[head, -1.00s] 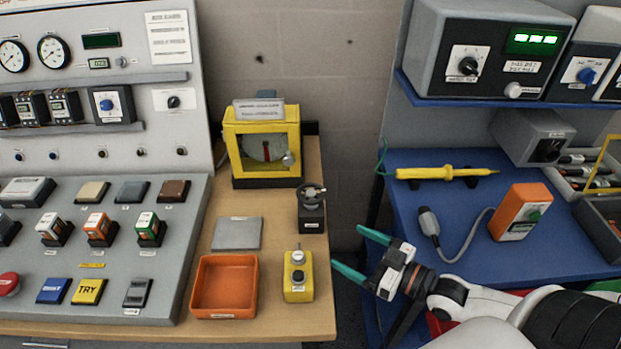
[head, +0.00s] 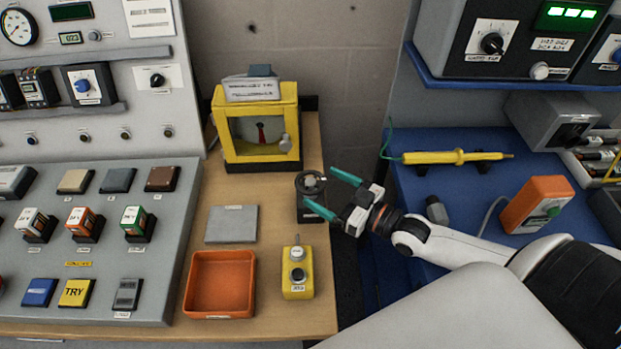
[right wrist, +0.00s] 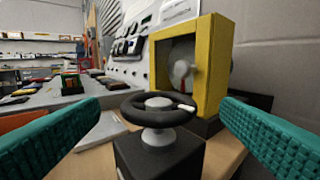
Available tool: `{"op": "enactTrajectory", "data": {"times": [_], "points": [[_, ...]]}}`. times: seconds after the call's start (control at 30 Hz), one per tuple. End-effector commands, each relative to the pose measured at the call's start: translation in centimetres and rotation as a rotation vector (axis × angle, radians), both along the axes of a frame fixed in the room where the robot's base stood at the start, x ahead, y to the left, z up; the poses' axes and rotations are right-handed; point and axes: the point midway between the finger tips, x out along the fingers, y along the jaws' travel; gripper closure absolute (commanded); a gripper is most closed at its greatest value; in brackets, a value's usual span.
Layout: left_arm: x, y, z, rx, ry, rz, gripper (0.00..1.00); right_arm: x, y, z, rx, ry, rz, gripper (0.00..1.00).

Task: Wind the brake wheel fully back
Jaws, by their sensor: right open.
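The brake wheel is a small black handwheel (right wrist: 157,108) with a grey hub and a pale handle on its rim, on a black block (right wrist: 160,158). In the head view the brake wheel (head: 311,184) stands near the right edge of the wooden bench, partly hidden by a finger. My right gripper (head: 332,192) is open, coming in from the right, with its teal fingers at the wheel. In the right wrist view the fingers (right wrist: 160,135) lie wide on either side of the wheel, apart from it. My left gripper is not in view.
A yellow-framed gauge box (head: 258,127) stands behind the wheel. A yellow button box (head: 297,272), an orange tray (head: 220,284) and a grey plate (head: 232,224) sit on the bench (head: 262,205). A control console (head: 100,240) is at left; a blue shelf (head: 480,195) is at right.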

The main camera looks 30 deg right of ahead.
Motion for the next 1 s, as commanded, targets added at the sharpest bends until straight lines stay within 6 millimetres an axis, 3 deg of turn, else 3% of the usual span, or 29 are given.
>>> {"op": "enactTrajectory", "data": {"times": [0.3, 0.73, 1.0], "points": [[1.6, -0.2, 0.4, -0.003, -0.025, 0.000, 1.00, 3.6, 1.8, 0.1, 0.000, -0.002, 0.000, 0.13], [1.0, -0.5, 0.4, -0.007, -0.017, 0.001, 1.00, 4.2, 2.3, 0.0, 0.000, 0.001, 0.001, 0.13], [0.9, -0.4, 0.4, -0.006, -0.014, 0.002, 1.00, 4.2, 2.2, 0.0, -0.001, 0.000, 0.001, 0.56]]}}
